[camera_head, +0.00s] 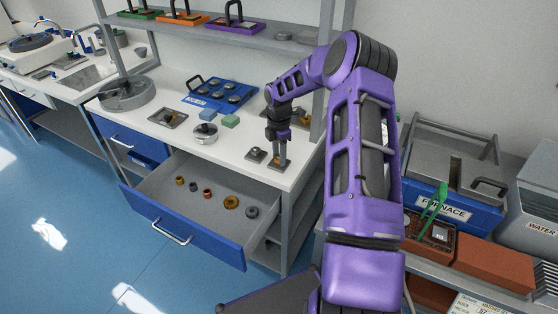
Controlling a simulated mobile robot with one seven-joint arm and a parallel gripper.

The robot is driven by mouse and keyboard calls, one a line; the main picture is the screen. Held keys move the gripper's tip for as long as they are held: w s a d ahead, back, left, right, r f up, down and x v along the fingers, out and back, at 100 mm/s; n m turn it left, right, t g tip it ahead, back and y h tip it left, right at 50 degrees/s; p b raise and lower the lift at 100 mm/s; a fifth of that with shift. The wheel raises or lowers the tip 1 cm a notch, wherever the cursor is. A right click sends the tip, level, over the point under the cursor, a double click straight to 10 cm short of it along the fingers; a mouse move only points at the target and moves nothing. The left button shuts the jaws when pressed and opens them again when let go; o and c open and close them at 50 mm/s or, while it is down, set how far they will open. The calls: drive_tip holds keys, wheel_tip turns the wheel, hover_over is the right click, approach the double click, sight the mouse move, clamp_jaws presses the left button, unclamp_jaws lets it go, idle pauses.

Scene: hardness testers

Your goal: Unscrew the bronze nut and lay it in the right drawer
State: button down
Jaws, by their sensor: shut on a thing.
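My gripper (279,161) points straight down over a small metal plate (286,167) at the front right of the white bench. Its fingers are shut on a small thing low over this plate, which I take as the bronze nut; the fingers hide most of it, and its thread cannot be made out. The right drawer (147,194) is pulled open below the bench, left of my gripper. Several ring-shaped nuts (231,202) in brass, copper and grey lie in a row inside it.
Another small plate (255,154) stands just left of my gripper. A shelf post (331,115) rises behind my arm. The drawer's left part is bare.

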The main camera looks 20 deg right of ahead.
sight(277, 164)
drive_tip(key=shift+r, duration=0.1)
drive_tip(key=shift+r, duration=1.65)
drive_tip(key=shift+a, duration=0.1)
drive_tip(key=shift+s+a+r, duration=0.1)
drive_tip(key=shift+a, duration=0.15)
drive_tip(key=s+a+r+m, duration=0.2)
drive_tip(key=s+a+m, duration=1.2)
drive_tip(key=m, duration=0.5)
drive_tip(key=shift+s+a+r, duration=0.15)
drive_tip(key=shift+a+r, duration=0.25)
drive_tip(key=shift+a, duration=0.65)
